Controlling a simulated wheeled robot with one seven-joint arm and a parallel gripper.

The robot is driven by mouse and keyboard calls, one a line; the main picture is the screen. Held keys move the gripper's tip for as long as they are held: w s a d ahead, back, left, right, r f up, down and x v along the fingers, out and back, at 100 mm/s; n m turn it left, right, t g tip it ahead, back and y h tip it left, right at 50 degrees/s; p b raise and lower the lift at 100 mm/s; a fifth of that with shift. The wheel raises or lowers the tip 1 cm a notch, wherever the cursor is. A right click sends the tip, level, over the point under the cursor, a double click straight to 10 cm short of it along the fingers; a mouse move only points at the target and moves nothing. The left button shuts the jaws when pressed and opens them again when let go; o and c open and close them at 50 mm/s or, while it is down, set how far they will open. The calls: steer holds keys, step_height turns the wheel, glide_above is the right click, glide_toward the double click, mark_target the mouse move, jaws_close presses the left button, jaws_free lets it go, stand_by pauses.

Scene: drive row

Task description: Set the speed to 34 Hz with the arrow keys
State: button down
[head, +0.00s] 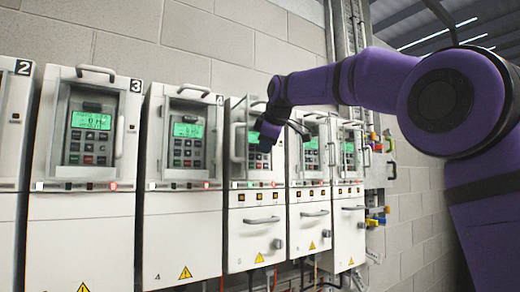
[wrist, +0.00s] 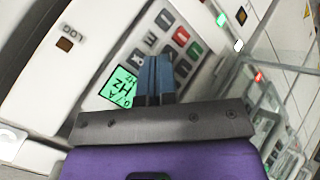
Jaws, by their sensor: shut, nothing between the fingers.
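The drive keypad (wrist: 163,45) in the wrist view has grey keys, a red key (wrist: 181,35) and a green key (wrist: 194,47). Its green display (wrist: 120,86) shows "Hz", but the number is hidden or unreadable. My gripper (wrist: 155,60) is shut and empty, with its fingertips over the keypad between the display and the coloured keys. I cannot tell whether they touch a key. In the head view my gripper (head: 268,140) is in front of the drive right of cabinet 4 and covers most of its panel. Only a green edge of the display (head: 253,137) shows there.
Cabinet 3 (head: 80,215) and cabinet 4 (head: 182,235) stand to the left with lit displays and clear door frames. More drives (head: 315,220) stand close on the right. A protruding door handle (head: 237,142) is just left of my gripper. Open frames also show in the wrist view (wrist: 280,100).

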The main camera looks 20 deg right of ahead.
steer(key=shift+a+f, duration=0.1)
steer(key=shift+f, duration=0.35)
stand_by(0.4)
steer(key=shift+s+f, duration=0.15)
steer(key=shift+s, duration=0.2)
steer(key=shift+s+d, duration=0.1)
steer(key=shift+d, duration=0.1)
steer(key=shift+r, duration=0.2)
steer(key=s, duration=0.1)
steer(key=s+d, duration=0.1)
steer(key=s, duration=0.3)
steer(key=shift+d, duration=0.35)
